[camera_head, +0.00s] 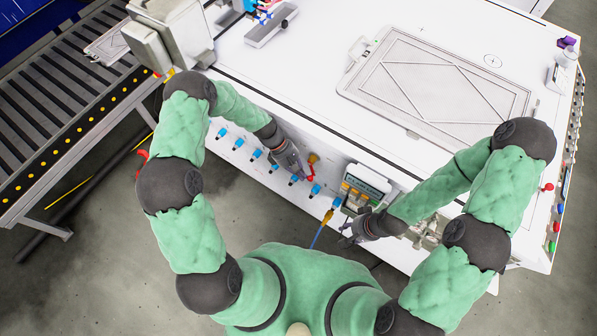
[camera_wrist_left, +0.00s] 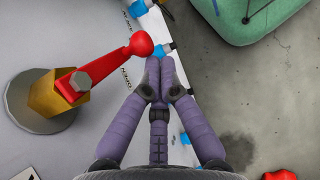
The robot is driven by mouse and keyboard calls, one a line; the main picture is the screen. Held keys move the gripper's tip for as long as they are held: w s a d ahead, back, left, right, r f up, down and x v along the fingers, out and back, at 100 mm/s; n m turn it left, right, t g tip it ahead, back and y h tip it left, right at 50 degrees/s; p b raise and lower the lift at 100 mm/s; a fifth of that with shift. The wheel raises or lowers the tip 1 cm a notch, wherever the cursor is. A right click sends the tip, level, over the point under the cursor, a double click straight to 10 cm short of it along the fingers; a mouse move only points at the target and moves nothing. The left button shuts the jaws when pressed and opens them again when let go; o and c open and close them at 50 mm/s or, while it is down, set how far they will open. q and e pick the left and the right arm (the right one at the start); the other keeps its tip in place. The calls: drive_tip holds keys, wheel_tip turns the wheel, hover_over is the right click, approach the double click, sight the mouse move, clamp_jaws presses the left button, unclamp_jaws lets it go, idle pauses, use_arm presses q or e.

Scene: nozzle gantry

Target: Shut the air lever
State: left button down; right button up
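The air lever is a red handle with a round knob (camera_wrist_left: 138,44) on a brass valve body (camera_wrist_left: 45,100), mounted on a grey disc on the white panel. The word "OPEN" is printed beside the handle. In the head view the lever (camera_head: 310,177) is small, on the front side of the white machine. My left gripper (camera_wrist_left: 160,65) has its purple fingers together, with nothing seen between them. Its fingertips are just right of the red knob; whether they touch it, I cannot tell. My right gripper (camera_head: 347,235) is spread open and empty near the panel front.
A row of blue fittings (camera_head: 255,154) runs along the machine's front side. A control box with a display (camera_head: 367,182) is right of the lever. A blue hose (camera_head: 320,232) hangs from a yellow fitting near my right gripper. A roller conveyor (camera_head: 60,115) stands at left.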

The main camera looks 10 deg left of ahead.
sight(310, 180)
use_arm(q)
drive_tip(key=d+h+b, duration=0.1)
drive_tip(key=h+b, duration=0.1)
drive_tip(key=s+d+g+h+b, duration=0.1)
drive_tip(key=h, duration=0.1)
drive_tip(key=d+g+h+b, duration=0.1)
drive_tip(key=h+b, duration=0.1)
drive_tip(key=h, duration=0.1)
drive_tip(key=shift+s+d+f+b, duration=0.2)
drive_tip(key=shift+d+f+b, duration=0.05)
drive_tip(key=shift+b, duration=0.05)
drive_tip(key=shift+s+d+r+g+h+b, duration=0.15)
drive_tip(key=shift+d+r+g+h+b, duration=0.3)
drive_tip(key=shift+h, duration=0.35)
drive_tip(key=shift+s+d+r+p, duration=0.25)
drive_tip(key=shift+d+r+p, duration=0.15)
drive_tip(key=shift+d+r, duration=0.3)
drive_tip(key=shift+d, duration=0.1)
idle(0.7)
drive_tip(key=v, duration=1.2)
drive_tip(key=shift+s+f, duration=0.1)
